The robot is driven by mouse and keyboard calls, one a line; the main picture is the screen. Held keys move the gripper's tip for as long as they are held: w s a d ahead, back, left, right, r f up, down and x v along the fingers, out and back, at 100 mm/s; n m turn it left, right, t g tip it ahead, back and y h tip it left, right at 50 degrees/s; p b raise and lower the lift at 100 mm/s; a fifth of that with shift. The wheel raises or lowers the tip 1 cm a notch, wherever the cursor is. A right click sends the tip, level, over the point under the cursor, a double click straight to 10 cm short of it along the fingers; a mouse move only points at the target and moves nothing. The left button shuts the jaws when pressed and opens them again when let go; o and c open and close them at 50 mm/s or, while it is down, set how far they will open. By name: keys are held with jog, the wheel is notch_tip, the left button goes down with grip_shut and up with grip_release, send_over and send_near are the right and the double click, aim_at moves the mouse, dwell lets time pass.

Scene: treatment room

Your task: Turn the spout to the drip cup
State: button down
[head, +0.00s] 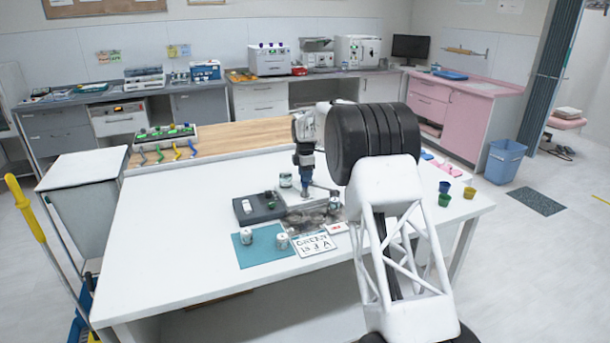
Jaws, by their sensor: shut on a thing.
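My gripper (305,187) points down over the middle of the white table, its fingers shut on a small part that looks like the spout. A thin light bar (325,188), seemingly the spout's arm, runs right from the fingertips; the fingers and the small size hide its exact form. Below is a grey metallic basin-like unit (305,221). A small jar-like cup (334,205) stands at its right edge, possibly the drip cup; I cannot tell for sure. Another labelled jar (285,180) stands just behind and left of the fingers.
A dark tray (242,214) lies left of the unit. A teal mat (245,255) with two white jars (282,241) and a lettered card (312,244) lie in front.

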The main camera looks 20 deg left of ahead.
jog(key=shift+n, duration=0.4)
jog(key=n, duration=0.4)
jog(key=shift+n, duration=2)
jog(key=shift+w, duration=0.1)
jog(key=c, duration=0.7)
grip_release()
jog(key=shift+r, duration=0.1)
jog(key=shift+r, duration=3.85)
